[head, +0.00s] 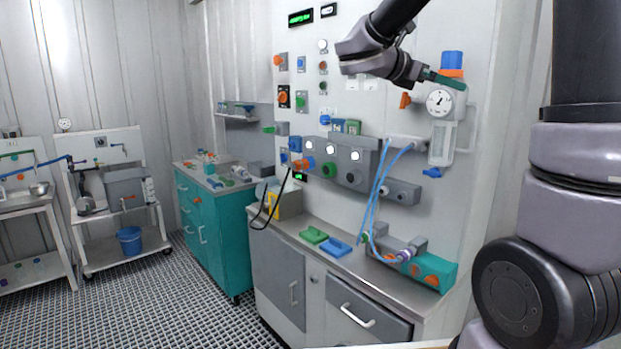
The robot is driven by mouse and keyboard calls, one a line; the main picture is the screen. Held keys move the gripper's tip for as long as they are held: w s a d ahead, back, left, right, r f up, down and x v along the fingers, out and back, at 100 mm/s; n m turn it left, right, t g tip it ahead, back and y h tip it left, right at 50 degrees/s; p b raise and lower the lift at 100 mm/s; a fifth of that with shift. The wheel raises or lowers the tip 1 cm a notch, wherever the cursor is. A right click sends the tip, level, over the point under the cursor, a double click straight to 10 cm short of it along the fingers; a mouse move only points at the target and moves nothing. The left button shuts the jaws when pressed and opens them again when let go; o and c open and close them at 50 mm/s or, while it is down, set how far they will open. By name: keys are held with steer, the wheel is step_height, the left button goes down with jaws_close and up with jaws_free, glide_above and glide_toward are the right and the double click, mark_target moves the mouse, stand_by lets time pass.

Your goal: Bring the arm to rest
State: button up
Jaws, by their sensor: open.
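My arm comes in from the top of the head view, and its grey wrist is in front of the upper part of the white control panel (466,25). My gripper (450,82) is small and dark at the wrist's right end, pointing right. It is open, and I see nothing held in it. In the picture it overlaps the area just below the blue and orange cap (452,62) and above the round gauge (439,101). I cannot tell how far it is from them. More of my arm fills the right side of the view.
Below the panel is a steel-topped cabinet (320,262) with a green tray (314,235), a blue tray (336,247) and a teal block (432,272). Blue hoses (373,195) hang from the panel. A teal cabinet (215,235) and a cart (125,253) stand left. Grated floor (170,310) is clear.

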steer(key=s+f+m+g+y, duration=0.1)
steer(key=s+f+m+y, duration=0.35)
steer(key=s, duration=0.25)
steer(key=s+f+m+g+y, duration=0.2)
steer(key=s+f+m+y, duration=0.15)
steer(key=s+m, duration=0.2)
steer(key=s+a+m+t+y, duration=0.5)
steer(key=a+m+y, duration=0.3)
steer(key=m, duration=0.5)
steer(key=shift+s+a+f+m+y, duration=0.3)
steer(key=shift+s+a+f+y, duration=0.1)
steer(key=shift+a, duration=0.15)
